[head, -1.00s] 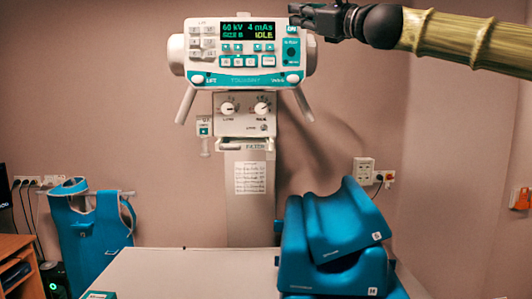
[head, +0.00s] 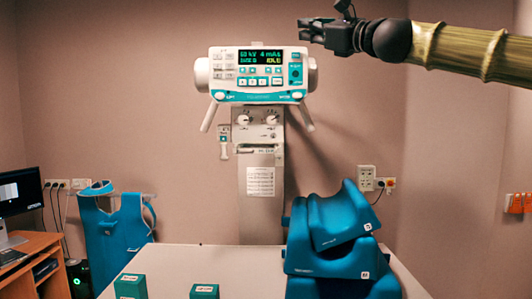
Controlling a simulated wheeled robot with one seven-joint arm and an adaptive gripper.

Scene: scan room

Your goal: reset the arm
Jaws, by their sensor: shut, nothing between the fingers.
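My arm reaches in from the upper right of the head view. My gripper (head: 304,31) points left and is shut and empty, in the air to the right of the X-ray unit's control panel (head: 259,75). It appears apart from the panel. The panel is white and teal with a lit green and yellow display (head: 261,57), whose text is blurred. The unit stands on a grey column (head: 260,205) by the wall.
A white table (head: 230,262) fills the front, with blue positioning cushions (head: 335,255) stacked at right and green boxes (head: 130,286) (head: 204,291) at its front edge. A blue apron (head: 115,225) hangs at left beside a desk (head: 35,262) with a monitor (head: 19,190). Wall sockets (head: 366,178) are at right.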

